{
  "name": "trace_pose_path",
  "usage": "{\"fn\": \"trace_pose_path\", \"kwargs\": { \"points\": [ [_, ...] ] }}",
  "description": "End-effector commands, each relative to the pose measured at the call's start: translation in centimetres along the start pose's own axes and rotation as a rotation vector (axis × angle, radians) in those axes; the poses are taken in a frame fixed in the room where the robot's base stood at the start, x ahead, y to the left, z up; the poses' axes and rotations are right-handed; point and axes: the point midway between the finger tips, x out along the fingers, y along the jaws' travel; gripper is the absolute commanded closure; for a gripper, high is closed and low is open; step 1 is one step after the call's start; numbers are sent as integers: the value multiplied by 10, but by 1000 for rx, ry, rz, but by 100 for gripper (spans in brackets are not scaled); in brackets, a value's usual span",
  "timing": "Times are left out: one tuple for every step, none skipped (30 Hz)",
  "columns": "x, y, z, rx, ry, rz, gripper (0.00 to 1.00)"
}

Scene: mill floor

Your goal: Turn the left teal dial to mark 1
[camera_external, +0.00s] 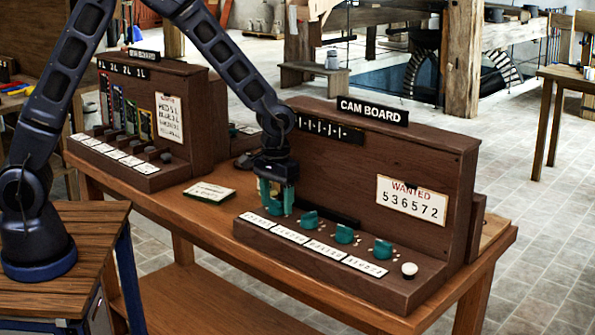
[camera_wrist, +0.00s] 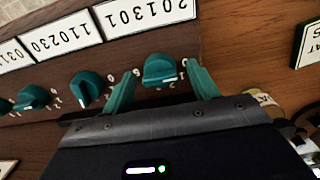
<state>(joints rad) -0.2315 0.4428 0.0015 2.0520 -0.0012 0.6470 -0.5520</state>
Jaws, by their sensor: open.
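The left teal dial (camera_wrist: 160,70) is the end one in a row of teal dials on the cam board. In the wrist view it sits between the two teal fingers of my gripper (camera_wrist: 162,88), which are open on either side of it. Small marks ring the dial, but its pointing is hard to read. In the external view my gripper (camera_external: 276,205) reaches down over the left end of the row and hides this dial. The other teal dials (camera_external: 344,234) stand to its right, each with a white number plate in front.
The dark wooden cam board (camera_external: 455,170) rises behind the dials, with a "WANTED 536572" card (camera_external: 411,200). A white knob (camera_external: 409,268) stands at the right end. Another panel (camera_external: 185,115) stands on the left, and a card (camera_external: 209,193) lies on the bench between them.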

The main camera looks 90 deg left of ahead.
Motion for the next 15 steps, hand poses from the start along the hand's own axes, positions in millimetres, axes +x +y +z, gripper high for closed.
{"fn": "trace_pose_path", "kwargs": {
  "points": [
    [2, 0, 0, 0, 0, 0, 41],
    [2, 0, 0, 0, 0, 0, 41],
    [3, 0, 0, 0, 0, 0, 41],
    [3, 0, 0, 0, 0, 0, 41],
    [3, 0, 0, 0, 0, 0, 41],
    [3, 0, 0, 0, 0, 0, 41],
    [3, 0, 0, 0, 0, 0, 41],
    [3, 0, 0, 0, 0, 0, 41],
    [3, 0, 0, 0, 0, 0, 41],
    [3, 0, 0, 0, 0, 0, 41],
    [3, 0, 0, 0, 0, 0, 44],
    [3, 0, 0, 0, 0, 0, 52],
    [3, 0, 0, 0, 0, 0, 58],
    [3, 0, 0, 0, 0, 0, 64],
    [3, 0, 0, 0, 0, 0, 72]
  ]
}}
